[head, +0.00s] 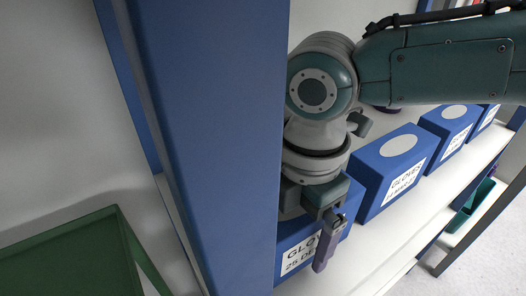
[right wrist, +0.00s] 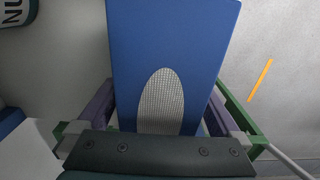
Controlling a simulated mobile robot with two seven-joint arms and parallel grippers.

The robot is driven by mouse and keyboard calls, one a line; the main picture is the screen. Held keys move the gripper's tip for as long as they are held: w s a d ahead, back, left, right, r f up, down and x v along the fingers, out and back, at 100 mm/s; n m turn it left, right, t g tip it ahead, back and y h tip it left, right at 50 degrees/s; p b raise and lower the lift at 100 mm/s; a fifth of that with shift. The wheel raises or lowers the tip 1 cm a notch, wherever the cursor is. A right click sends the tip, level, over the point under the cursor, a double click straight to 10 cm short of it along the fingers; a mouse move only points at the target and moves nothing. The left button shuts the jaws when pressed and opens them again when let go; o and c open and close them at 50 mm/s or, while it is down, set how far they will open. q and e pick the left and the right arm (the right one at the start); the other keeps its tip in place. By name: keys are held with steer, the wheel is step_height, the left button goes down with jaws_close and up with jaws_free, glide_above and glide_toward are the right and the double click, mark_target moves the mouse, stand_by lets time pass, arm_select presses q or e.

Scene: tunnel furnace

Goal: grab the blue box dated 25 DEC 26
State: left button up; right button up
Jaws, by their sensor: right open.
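The blue box (head: 296,247) sits on the white shelf, partly hidden behind a blue post and my right gripper. Its white label (head: 297,255) reads "GLO…" and "25 DE…"; the rest is covered. In the right wrist view a blue box (right wrist: 205,45) with a grey mesh oval stands between the two purple fingers of my right gripper (right wrist: 162,108). The fingers are open, one on each side of it; contact cannot be told. In the head view one finger of that gripper (head: 328,242) hangs in front of the box's label side. My left gripper is out of view.
More blue glove boxes stand along the shelf, the nearest one (head: 390,170) close right of my gripper. A thick blue post (head: 215,130) is just left of the arm. A green tray (head: 60,250) is at lower left. The shelf front (head: 375,255) is bare.

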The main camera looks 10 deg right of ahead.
steer(key=shift+r, duration=0.1)
jaws_close()
stand_by(0.7)
